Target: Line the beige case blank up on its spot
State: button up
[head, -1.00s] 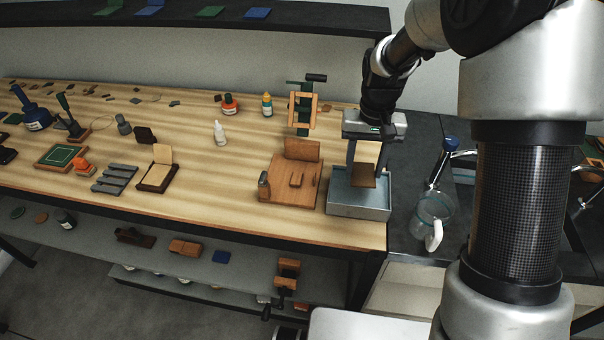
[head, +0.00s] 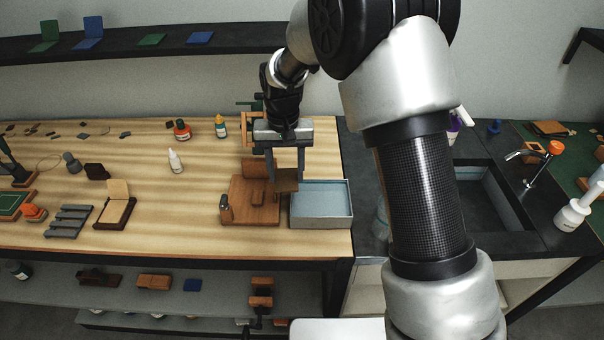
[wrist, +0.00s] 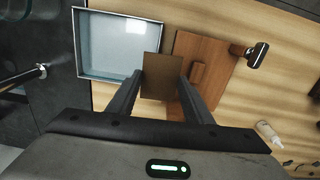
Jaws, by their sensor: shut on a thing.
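My gripper (head: 285,178) is shut on a flat case blank (head: 287,184). The blank looks tan-brown in the shade and also shows between the fingers in the wrist view (wrist: 162,76). My gripper holds it over the gap between the wooden press board (head: 262,212) and the grey tray (head: 322,222), above the board's right edge. The board carries a small wooden block (wrist: 197,73) and an upright wooden plate (head: 255,169) at its back. No marked spot can be made out on the board. The height of the blank above the board is hard to tell.
The grey tray looks empty. A small metal-topped post (head: 225,208) stands at the board's left front corner. A green-and-wood clamp frame (head: 246,128) stands behind. An open brown case with a cream inside (head: 117,209) lies further left. Bare bench lies between.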

send_over(257, 196)
jog(key=shift+f+p, duration=0.15)
jog(key=shift+p, duration=0.3)
jog(key=shift+f+b, duration=1.25)
jog(key=shift+f, duration=0.55)
jog(key=shift+f+b, duration=0.85)
jog(key=shift+f, duration=0.35)
jog(key=o, duration=1)
jog(key=shift+c, duration=1)
